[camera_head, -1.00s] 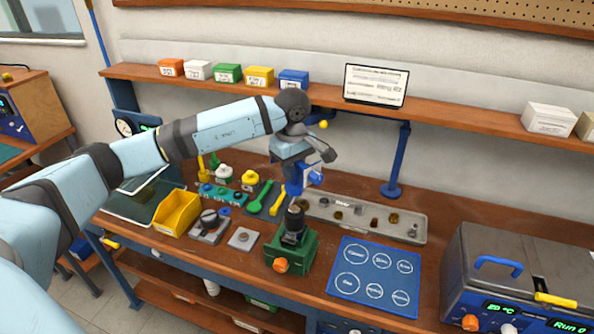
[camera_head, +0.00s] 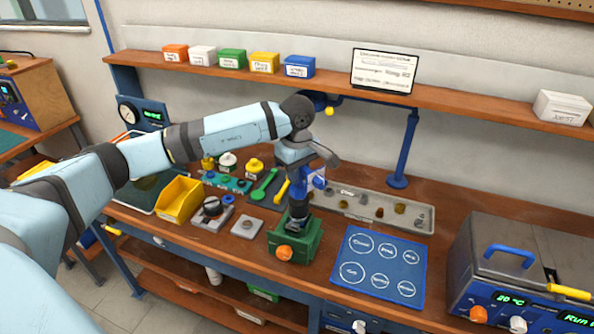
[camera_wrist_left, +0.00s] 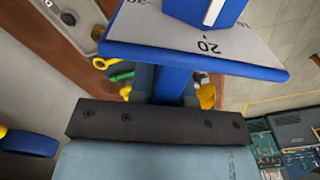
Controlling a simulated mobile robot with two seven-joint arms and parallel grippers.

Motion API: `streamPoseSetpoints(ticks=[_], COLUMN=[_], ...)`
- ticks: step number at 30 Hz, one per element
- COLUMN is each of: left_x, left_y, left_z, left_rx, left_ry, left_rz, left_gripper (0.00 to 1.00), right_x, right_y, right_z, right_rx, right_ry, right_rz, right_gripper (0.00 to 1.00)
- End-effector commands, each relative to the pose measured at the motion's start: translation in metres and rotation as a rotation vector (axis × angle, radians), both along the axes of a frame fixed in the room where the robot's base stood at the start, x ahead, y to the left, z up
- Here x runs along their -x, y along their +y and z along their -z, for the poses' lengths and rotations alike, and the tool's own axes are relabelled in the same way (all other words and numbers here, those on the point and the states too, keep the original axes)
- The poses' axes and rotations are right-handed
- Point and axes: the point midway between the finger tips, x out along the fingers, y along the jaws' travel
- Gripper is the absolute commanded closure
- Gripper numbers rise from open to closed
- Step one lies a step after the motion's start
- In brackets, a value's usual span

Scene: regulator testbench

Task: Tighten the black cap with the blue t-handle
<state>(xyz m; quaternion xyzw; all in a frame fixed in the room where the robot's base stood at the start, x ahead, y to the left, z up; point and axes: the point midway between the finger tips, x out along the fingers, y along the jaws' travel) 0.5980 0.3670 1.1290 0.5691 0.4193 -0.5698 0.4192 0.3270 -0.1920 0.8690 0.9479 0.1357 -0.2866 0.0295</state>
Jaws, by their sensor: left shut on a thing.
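My left gripper (camera_head: 312,166) is shut on the blue t-handle (camera_head: 306,183) and holds it upright above the green vise (camera_head: 294,241). In the left wrist view, the t-handle (camera_wrist_left: 170,82) shows its blue shaft and a plate with a printed scale marked 20. The black cap (camera_head: 297,211) is on top of the part in the vise. The t-handle's lower end is right at the cap; I cannot tell whether it is seated on it. My right gripper is not in view.
A blue mat with white circles (camera_head: 379,266) lies right of the vise. A grey tray (camera_head: 375,207) with small parts lies behind. A yellow bin (camera_head: 179,200) and a square grey block (camera_head: 247,227) are to the left. A bench unit (camera_head: 515,265) stands at the right.

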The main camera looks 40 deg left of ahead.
Motion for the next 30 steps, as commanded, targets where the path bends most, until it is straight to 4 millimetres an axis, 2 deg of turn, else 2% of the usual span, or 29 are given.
streamPoseSetpoints(ticks=[30], left_x=[-0.0003], left_y=[-0.0001], left_z=[0.0004], left_rx=[0.0], left_ry=[-0.002], left_rz=[-0.001], left_gripper=[1.0], right_x=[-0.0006], right_y=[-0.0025], right_z=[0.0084], right_rx=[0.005], right_ry=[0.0], right_rz=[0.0], right_gripper=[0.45])
